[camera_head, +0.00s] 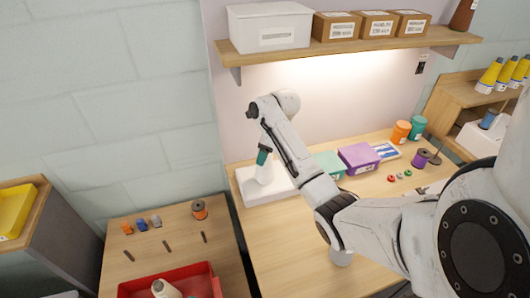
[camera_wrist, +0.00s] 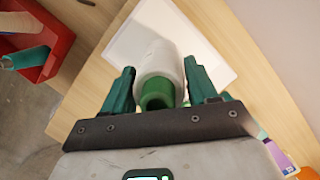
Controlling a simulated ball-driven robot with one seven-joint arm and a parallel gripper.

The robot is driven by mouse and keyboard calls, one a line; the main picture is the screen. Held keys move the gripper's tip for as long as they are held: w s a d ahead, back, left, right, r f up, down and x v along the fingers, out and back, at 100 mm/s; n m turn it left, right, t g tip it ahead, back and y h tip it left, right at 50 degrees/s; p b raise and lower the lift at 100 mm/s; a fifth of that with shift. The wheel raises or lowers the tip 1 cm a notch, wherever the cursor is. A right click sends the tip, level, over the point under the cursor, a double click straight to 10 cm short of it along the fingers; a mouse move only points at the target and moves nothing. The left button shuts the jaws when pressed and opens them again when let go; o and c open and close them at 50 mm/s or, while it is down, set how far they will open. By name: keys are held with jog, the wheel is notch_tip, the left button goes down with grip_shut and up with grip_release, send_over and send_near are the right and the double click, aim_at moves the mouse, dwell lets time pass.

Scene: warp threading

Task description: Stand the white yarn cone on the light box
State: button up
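The white yarn cone (camera_wrist: 158,58) has a green end that points at my wrist camera. It also shows in the head view (camera_head: 264,174), below my gripper's fingers and over the light box. My gripper (camera_wrist: 159,70) has its green fingers on both sides of the cone, and the fingertips appear to press on it. In the head view my gripper (camera_head: 263,158) points down. The light box (camera_head: 247,191) is a flat white slab on the wooden table, and it shows behind the cone in the wrist view (camera_wrist: 126,44). The cone looks roughly upright; whether its base touches the box is hard to tell.
A red tray (camera_head: 205,270) at the lower left holds another pale cone (camera_head: 165,289). A purple box (camera_head: 359,158) and a green box (camera_head: 329,164) stand right of the light box. A shelf (camera_head: 345,47) hangs above. The table's front is mostly clear.

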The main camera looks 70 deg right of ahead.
jog(key=o, duration=0.4)
jog(key=shift+o, duration=0.2)
jog(key=shift+b+v, duration=0.4)
jog(key=shift+v, duration=3.5)
